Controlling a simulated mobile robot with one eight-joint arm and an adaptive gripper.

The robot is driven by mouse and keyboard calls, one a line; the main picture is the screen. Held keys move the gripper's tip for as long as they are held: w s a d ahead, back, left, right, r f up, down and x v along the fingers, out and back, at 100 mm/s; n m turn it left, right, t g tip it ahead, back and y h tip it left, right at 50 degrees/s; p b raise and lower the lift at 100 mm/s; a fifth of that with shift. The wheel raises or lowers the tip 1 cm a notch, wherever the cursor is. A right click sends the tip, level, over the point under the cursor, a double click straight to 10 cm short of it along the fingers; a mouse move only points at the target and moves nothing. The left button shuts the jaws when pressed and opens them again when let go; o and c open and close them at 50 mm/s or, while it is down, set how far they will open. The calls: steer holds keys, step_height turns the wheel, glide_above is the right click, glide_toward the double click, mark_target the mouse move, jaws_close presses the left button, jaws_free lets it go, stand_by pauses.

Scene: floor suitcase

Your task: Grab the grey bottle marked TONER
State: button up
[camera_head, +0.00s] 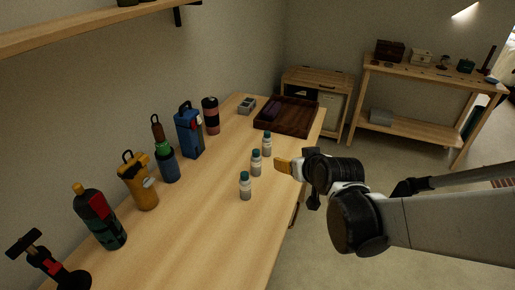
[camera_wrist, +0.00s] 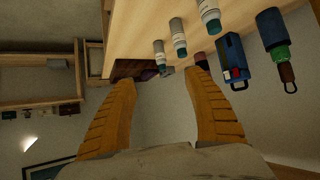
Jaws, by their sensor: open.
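Three small grey bottles with teal caps and white labels stand in a row on the wooden table (camera_head: 205,215): a near bottle (camera_head: 245,188), a middle bottle (camera_head: 256,164) and a far bottle (camera_head: 267,146). Their label text is too small to read, so I cannot tell which is marked TONER. My gripper (camera_head: 283,164), with orange-yellow fingers, is just right of the middle bottle, near the table's right edge. In the wrist view the fingers (camera_wrist: 162,78) are spread and empty. The three bottles (camera_wrist: 179,39) appear tilted beyond the fingertips at the top.
A dark wooden tray (camera_head: 289,116) with a purple item and a small grey box (camera_head: 246,106) are at the table's far end. A blue lantern-like item (camera_head: 189,132), a yellow container (camera_head: 138,181) and several bottles line the left side. A shelf (camera_head: 90,27) hangs above.

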steer(key=n+t+y, duration=0.1)
steer(key=t+y, duration=0.1)
glide_toward(258, 161)
steer(key=x, duration=0.6)
steer(key=shift+a, duration=0.25)
steer(key=b+x, duration=0.2)
steer(key=x, duration=0.4)
steer(key=shift+w+d+f+b, duration=0.1)
steer(key=shift+d+b, duration=0.1)
steer(key=shift+b, duration=0.15)
jaws_close()
